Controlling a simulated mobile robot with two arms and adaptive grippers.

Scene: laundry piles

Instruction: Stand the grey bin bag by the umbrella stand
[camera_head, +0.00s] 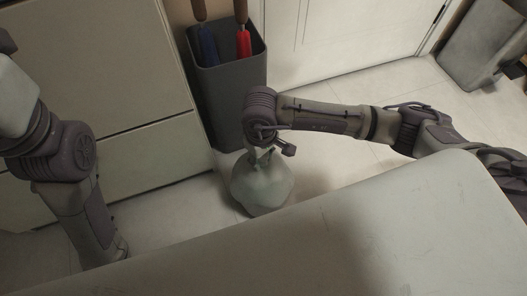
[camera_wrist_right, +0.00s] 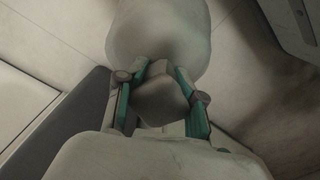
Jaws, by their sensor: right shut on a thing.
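The grey bin bag (camera_head: 262,187) is upright beside the front right corner of the dark grey umbrella stand (camera_head: 228,98), close to it. My right gripper (camera_head: 266,153) is above the bag and shut on its gathered top. In the right wrist view the teal fingers (camera_wrist_right: 158,92) sit on both sides of the bag's neck, and the bag's body (camera_wrist_right: 158,30) bulges beyond them. The stand's dark side (camera_wrist_right: 82,122) shows at the left there. I cannot tell whether the bag's base touches the floor. My left gripper is hidden behind the pale surface in front.
The stand holds a blue umbrella (camera_head: 207,44) and a red umbrella (camera_head: 243,42). Pale cabinets (camera_head: 95,75) are to its left, a white door (camera_head: 340,35) behind. A grey box-like object (camera_head: 484,45) is at the upper right. Tiled floor (camera_head: 335,165) is clear right of the bag.

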